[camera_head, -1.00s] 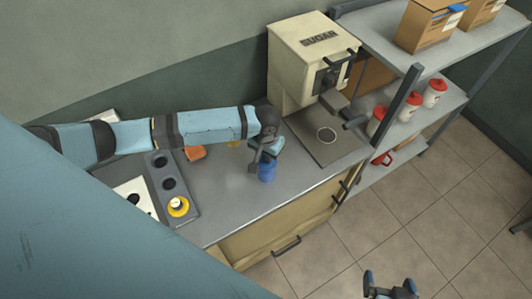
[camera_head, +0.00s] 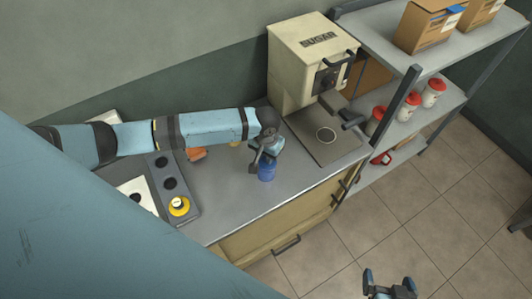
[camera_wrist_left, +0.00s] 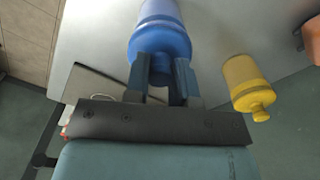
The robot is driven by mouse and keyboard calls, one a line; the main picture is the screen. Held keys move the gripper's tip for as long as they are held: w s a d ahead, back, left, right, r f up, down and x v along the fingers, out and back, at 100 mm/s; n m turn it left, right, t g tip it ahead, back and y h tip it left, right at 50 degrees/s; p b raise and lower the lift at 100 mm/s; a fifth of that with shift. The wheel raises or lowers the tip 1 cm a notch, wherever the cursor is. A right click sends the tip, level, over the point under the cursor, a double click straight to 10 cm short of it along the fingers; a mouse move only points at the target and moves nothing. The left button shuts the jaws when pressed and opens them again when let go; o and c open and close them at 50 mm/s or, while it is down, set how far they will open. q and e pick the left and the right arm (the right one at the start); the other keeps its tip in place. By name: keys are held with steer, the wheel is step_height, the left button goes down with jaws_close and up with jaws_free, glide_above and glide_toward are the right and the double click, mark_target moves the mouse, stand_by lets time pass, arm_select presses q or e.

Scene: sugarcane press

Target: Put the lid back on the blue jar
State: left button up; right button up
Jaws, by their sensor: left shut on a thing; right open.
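The blue jar (camera_head: 267,173) stands on the grey counter near its front edge. In the left wrist view, its body (camera_wrist_left: 160,10) shows at the top, with the blue domed lid (camera_wrist_left: 160,42) over its mouth. My left gripper (camera_head: 264,160) is above the jar, shut on the lid's knob. In the left wrist view its fingertips (camera_wrist_left: 161,72) are on either side of the knob. The lid lines up with the jar; I cannot tell whether it is fully seated. My right gripper (camera_head: 389,284) is open and empty, over the floor at the bottom.
A yellow jar with a knobbed lid (camera_wrist_left: 247,85) stands beside the blue jar. An orange jar (camera_head: 196,153) is further left. A dark tray (camera_head: 160,190) holds a yellow-rimmed item (camera_head: 178,206). The sugar press (camera_head: 305,60) stands behind right; shelves (camera_head: 430,110) are beyond it.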

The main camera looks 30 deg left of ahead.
arm_select(q)
steer(key=o, duration=1.5)
steer(key=shift+c, duration=0.2)
steer(key=shift+r, duration=0.1)
steer(key=shift+r+p, duration=0.7)
steer(key=shift+r, duration=2.7)
jaws_close()
